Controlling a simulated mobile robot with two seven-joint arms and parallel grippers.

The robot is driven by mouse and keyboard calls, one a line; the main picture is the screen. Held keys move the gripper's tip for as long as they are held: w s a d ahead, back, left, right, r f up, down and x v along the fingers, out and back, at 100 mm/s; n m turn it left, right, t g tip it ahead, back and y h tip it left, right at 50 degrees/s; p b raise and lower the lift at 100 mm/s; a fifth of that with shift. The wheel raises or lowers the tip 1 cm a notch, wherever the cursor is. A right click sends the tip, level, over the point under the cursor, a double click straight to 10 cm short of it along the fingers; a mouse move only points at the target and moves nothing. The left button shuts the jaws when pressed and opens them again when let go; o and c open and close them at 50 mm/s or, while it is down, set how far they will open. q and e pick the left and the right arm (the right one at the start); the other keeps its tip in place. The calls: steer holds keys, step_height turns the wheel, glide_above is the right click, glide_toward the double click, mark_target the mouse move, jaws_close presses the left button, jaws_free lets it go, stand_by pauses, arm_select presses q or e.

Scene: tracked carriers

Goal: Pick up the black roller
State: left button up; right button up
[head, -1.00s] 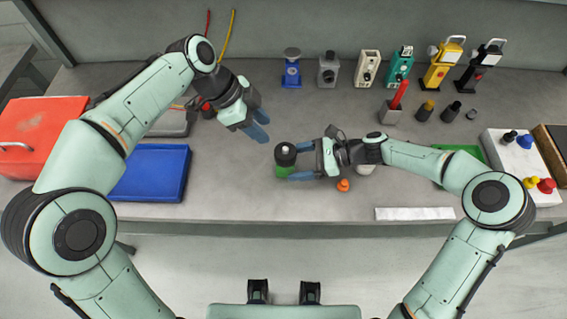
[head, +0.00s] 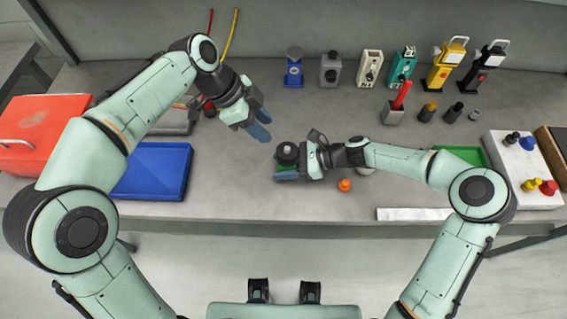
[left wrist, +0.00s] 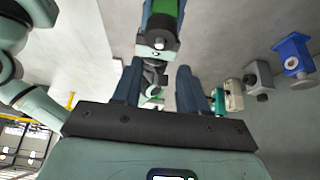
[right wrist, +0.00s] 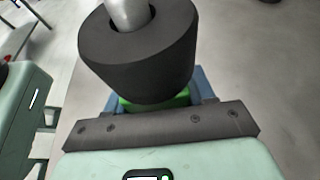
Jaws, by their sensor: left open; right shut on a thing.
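A black, tapered roller-like piece (head: 287,151) with a grey pin on top and a green lower part stands in the middle of the bench. In the right wrist view the black piece (right wrist: 140,55) is large, with the green part (right wrist: 155,103) under it. My right gripper (head: 290,173) is shut on the green lower part, its blue fingers low beside it. Much of the green part is hidden. My left gripper (head: 262,128) is open and empty, above and left of the piece. The left wrist view shows its fingers (left wrist: 157,85) apart.
A blue tray (head: 150,172) and red box (head: 40,130) are at left. Small machines (head: 370,68) line the back. A white board (head: 530,170) with coloured pegs is at far right.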

arm_select(q)
steer(key=o, duration=0.6)
steer(key=shift+d, duration=0.1)
steer(key=shift+c, duration=0.2)
steer(key=o, duration=0.3)
steer(key=d+y, duration=0.2)
steer(key=d+r+m+y, duration=0.1)
steer(key=d+m+y, duration=0.1)
steer(key=d+y, duration=0.1)
steer(key=shift+s+d+r+y, duration=0.25)
steer(key=shift+d+y, duration=0.05)
steer(key=shift+o, duration=0.2)
glide_above(287, 148)
step_height(287, 148, down, 6)
steer(key=shift+s+d+r, duration=0.1)
steer(key=shift+s, duration=0.05)
steer(key=shift+w+f, duration=0.2)
steer(key=shift+f, duration=2.75)
